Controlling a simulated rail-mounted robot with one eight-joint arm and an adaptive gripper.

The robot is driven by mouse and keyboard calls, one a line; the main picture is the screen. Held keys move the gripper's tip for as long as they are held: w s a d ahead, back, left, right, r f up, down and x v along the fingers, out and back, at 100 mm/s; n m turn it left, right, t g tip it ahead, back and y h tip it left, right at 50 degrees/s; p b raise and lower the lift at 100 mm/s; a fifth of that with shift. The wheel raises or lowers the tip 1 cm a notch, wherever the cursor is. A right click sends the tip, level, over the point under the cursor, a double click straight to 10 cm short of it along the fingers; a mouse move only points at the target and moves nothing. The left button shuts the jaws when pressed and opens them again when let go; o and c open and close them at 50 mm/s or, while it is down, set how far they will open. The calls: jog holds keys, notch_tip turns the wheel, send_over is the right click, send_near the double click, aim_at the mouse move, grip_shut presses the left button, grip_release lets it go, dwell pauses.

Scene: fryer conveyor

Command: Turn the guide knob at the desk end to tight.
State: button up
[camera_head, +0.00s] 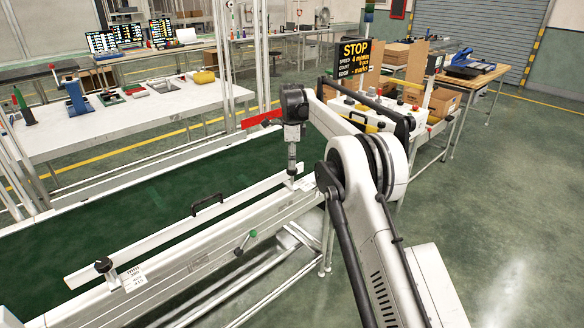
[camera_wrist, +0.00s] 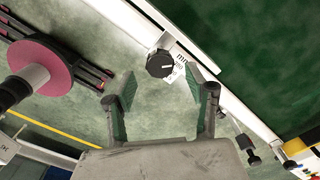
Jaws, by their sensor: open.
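My gripper (camera_head: 292,176) points down over the right-hand end of the conveyor's side rail, at the end toward the desk with the STOP sign. In the wrist view my gripper (camera_wrist: 164,86) is open, its two green-padded fingers apart and empty. A round black knob (camera_wrist: 160,64) with a white pointer line shows just beyond the gap between the fingertips. It sits on a white bracket beside a printed label (camera_wrist: 178,72), whose words I cannot read. In the head view this knob is mostly hidden at my gripper. The white guide rail (camera_head: 160,240) runs along the green belt.
Another black knob (camera_head: 104,265) with a label stands at the rail's left end. The STOP sign (camera_head: 354,58) stands behind my arm. Open floor lies right.

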notch_tip(320, 180, up, 8)
dwell(0.4)
jog(key=s+d+r+n+t, duration=0.1)
jog(key=s+d+r+n, duration=0.2)
jog(key=r, duration=0.4)
jog(key=s+d+r+n+t, duration=0.1)
jog(key=s+d+r+n, duration=0.15)
jog(key=s+r, duration=0.3)
jog(key=s+d+r+n+t, duration=0.1)
jog(key=s+d+r+n, duration=0.15)
jog(key=s, duration=0.45)
jog(key=s+d+r+n, duration=0.1)
jog(key=s+d+r, duration=0.3)
jog(key=s, duration=0.3)
jog(key=s+d+f+n+t, duration=0.1)
jog(key=s+d+f+n, duration=0.1)
jog(key=s, duration=0.7)
jog(key=s+d+f+n+t, duration=0.1)
jog(key=s+d+f+n, duration=0.15)
jog(key=s, duration=0.75)
jog(key=s+d+f+n+t, duration=0.2)
jog(key=s+f+n, duration=0.2)
jog(key=s+f, duration=0.6)
jog(key=s, duration=0.4)
jog(key=shift+s+d, duration=0.15)
jog(key=shift+d, duration=0.1)
jog(key=shift+n, duration=0.25)
